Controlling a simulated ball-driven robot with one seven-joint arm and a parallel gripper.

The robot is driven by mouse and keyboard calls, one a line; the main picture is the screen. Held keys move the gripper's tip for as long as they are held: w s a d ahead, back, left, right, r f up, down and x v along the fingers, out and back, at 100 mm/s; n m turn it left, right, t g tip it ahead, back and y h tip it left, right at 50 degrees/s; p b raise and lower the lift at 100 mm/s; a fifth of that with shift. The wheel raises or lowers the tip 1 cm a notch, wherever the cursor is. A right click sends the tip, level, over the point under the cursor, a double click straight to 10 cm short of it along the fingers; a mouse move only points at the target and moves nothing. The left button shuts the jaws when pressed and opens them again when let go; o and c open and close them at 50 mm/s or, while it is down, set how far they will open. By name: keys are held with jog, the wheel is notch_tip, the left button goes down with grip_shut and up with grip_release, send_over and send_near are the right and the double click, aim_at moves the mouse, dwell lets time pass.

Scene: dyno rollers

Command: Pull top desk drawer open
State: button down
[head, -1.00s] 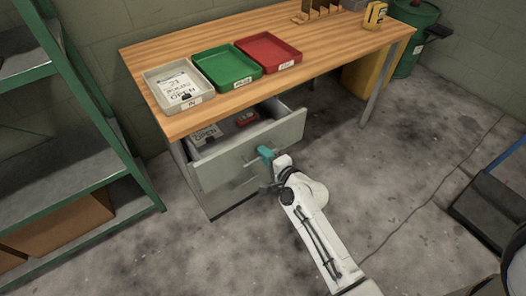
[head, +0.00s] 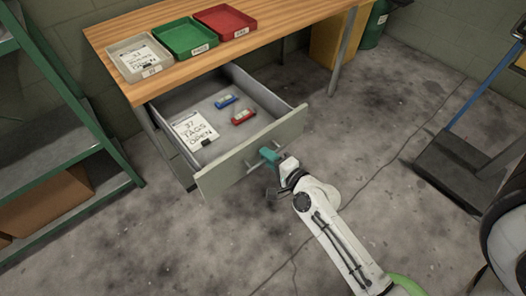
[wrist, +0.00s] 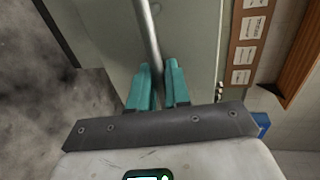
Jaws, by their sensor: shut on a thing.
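The top desk drawer (head: 254,152) is pulled far out from under the wooden desk (head: 170,72), and its inside shows. In it lie a white paper card with handwriting (head: 193,131), a small blue item (head: 225,101) and a small red item (head: 243,116). My gripper (head: 267,155) is at the drawer's front, with its teal fingers on the bar handle. In the wrist view my gripper (wrist: 158,84) is shut around the grey metal handle bar (wrist: 149,35), one finger on each side. The drawer front (wrist: 105,30) fills the area behind it.
Beige (head: 140,58), green (head: 187,38) and red (head: 225,22) trays sit on the desktop. A green metal shelf (head: 75,155) stands at left. Concrete floor in front is clear.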

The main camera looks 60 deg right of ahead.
jog(key=shift+s+a, duration=0.2)
jog(key=shift+s, duration=0.35)
jog(key=c, duration=1.3)
grip_release()
jog(key=shift+s, duration=0.1)
jog(key=v, duration=1)
jog(key=shift+s+b, duration=0.3)
jog(key=shift+b, duration=0.15)
jog(key=shift+a, duration=0.1)
